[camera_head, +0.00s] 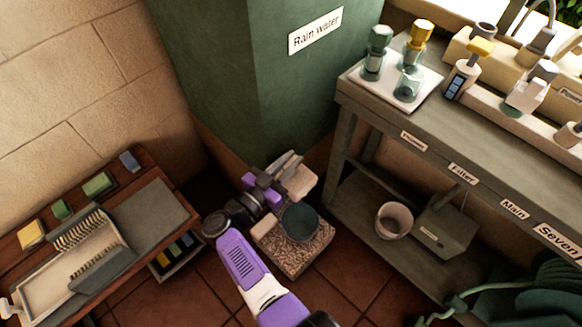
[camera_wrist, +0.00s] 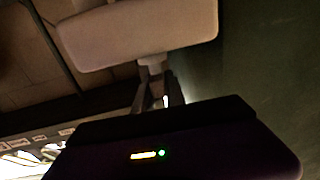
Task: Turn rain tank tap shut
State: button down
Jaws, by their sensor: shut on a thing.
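The rain tank (camera_head: 290,85) is a large green body with a "Rain water" label at the back. My gripper (camera_head: 287,162) is low in front of it, beside a pale block-like piece (camera_head: 300,182) that looks like part of the rain tank tap. In the wrist view my gripper's fingers (camera_wrist: 160,95) close around a short pale stem below this wide, rounded piece (camera_wrist: 140,32). The tap's spout and exact handle angle are hidden or too dark to tell.
A dark round pot (camera_head: 300,222) stands on a speckled stone slab (camera_head: 290,262) below my gripper. A grey bench (camera_head: 480,165) with bottles is at right, with a white bucket (camera_head: 394,220) beneath. A wooden table (camera_head: 165,215) with a dish rack is at left.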

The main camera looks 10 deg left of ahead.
aim_at(283, 169)
jog(key=shift+a+m+g+h+b, duration=0.1)
jog(key=shift+m+g+h+b, duration=0.3)
jog(key=shift+m+h+b, duration=0.3)
jog(key=shift+r, duration=0.1)
jog(key=c, duration=1.4)
grip_release()
jog(key=shift+s, duration=0.1)
jog(key=shift+v, duration=3.85)
